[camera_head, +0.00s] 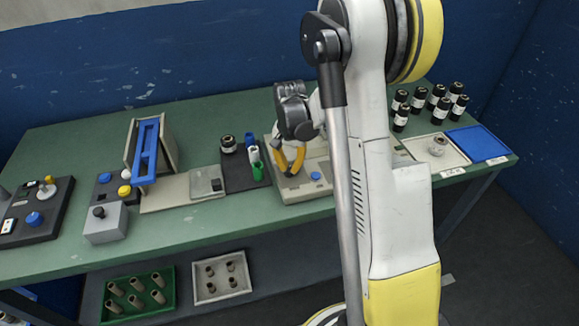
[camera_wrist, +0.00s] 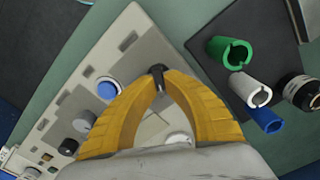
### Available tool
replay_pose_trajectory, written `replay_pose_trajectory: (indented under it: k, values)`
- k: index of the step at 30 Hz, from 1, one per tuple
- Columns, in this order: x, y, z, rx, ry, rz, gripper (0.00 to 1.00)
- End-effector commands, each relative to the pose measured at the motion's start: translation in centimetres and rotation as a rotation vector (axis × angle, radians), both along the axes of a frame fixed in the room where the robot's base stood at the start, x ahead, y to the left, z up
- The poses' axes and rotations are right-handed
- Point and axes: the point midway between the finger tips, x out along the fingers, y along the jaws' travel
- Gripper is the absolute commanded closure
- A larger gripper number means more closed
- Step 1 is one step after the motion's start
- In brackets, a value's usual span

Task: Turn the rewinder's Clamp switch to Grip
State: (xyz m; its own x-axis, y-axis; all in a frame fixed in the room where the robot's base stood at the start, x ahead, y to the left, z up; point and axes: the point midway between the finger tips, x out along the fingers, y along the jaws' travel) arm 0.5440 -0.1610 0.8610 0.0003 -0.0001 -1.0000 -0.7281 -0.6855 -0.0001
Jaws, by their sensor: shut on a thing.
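The rewinder (camera_head: 300,190) is a beige panel unit on the green bench. Its panel also fills the left middle of the wrist view (camera_wrist: 137,57). My gripper (camera_head: 290,171) points down over it, and its yellow fingers show large in the wrist view (camera_wrist: 158,80). The fingertips are closed around a small dark switch lever (camera_wrist: 157,72), which I take to be the Clamp switch. Its lower part is hidden by the fingers, and no Grip lettering is readable. A blue button (camera_wrist: 108,90) and a grey knob (camera_wrist: 84,121) sit beside it on the panel.
Green (camera_wrist: 232,51), white (camera_wrist: 250,90) and blue tubes stand on a dark mat right of the fingers in the wrist view. A blue frame (camera_head: 147,150) stands farther left. Several black rolls (camera_head: 418,100) and a blue tray (camera_head: 478,143) are at right.

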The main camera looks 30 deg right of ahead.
Motion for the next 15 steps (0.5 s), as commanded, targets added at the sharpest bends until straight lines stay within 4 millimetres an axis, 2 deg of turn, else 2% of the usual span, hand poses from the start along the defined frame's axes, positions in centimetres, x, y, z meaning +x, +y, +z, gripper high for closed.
replay_pose_trajectory:
  k: [11,12,13,14,15]
  values:
    - [-0.04,-0.01,-0.03,0.001,0.001,-0.004,1.00]
    - [-0.04,-0.01,-0.03,0.001,0.001,-0.004,0.84]
    - [-0.03,0.00,-0.03,0.001,0.001,-0.004,0.74]
    - [-0.03,0.00,-0.03,0.000,0.000,-0.004,0.67]
    - [-0.03,0.00,-0.02,0.000,0.000,-0.004,0.67]
